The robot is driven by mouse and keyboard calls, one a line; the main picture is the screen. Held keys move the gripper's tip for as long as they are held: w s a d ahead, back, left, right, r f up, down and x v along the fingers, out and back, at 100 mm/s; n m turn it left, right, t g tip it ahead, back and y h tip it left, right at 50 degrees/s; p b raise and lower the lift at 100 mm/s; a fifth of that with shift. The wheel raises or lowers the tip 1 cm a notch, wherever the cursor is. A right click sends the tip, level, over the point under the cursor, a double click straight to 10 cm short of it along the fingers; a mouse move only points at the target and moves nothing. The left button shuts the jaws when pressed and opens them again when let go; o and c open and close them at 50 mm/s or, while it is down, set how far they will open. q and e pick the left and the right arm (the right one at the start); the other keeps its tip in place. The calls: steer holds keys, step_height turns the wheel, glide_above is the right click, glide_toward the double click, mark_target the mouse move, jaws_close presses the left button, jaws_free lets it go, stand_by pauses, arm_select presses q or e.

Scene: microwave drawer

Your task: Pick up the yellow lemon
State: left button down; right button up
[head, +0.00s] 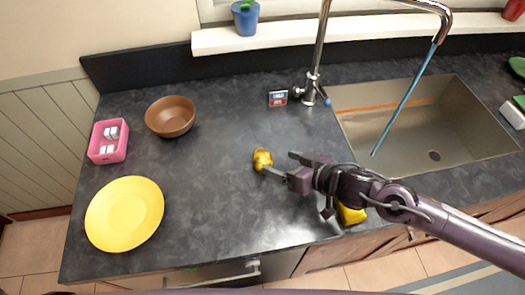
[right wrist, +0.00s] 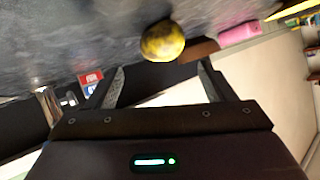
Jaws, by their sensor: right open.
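The yellow lemon (head: 262,159) lies on the dark countertop, left of the sink. It also shows in the right wrist view (right wrist: 162,41), beyond the fingertips and roughly centred between them, with dark specks on its skin. My right gripper (head: 277,162) reaches in from the right and is open, with its fingers close to the lemon. In the right wrist view the two fingers (right wrist: 160,80) are spread wide with nothing between them. In the head view one fingertip looks near or against the lemon; I cannot tell if they touch. My left gripper is not in view.
A brown bowl (head: 170,116), a pink container (head: 108,141) and a yellow plate (head: 124,213) stand at the left. A faucet (head: 312,88) and sink (head: 432,128) are at the right. A yellow object (head: 350,214) is partly hidden under my right arm. The counter around the lemon is clear.

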mark_target(268, 160)
steer(key=shift+a+p+x, duration=0.2)
steer(key=shift+p+x, duration=0.35)
steer(key=shift+x, duration=0.7)
steer(key=x, duration=0.1)
steer(key=p+x, duration=0.1)
steer(key=x, duration=0.1)
steer(key=shift+w+a+f, duration=0.15)
steer(key=shift+f, duration=0.25)
steer(key=c, duration=0.8)
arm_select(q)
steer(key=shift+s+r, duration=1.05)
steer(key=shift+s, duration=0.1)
arm_select(e)
steer(key=c, duration=0.3)
steer(key=shift+r, duration=0.1)
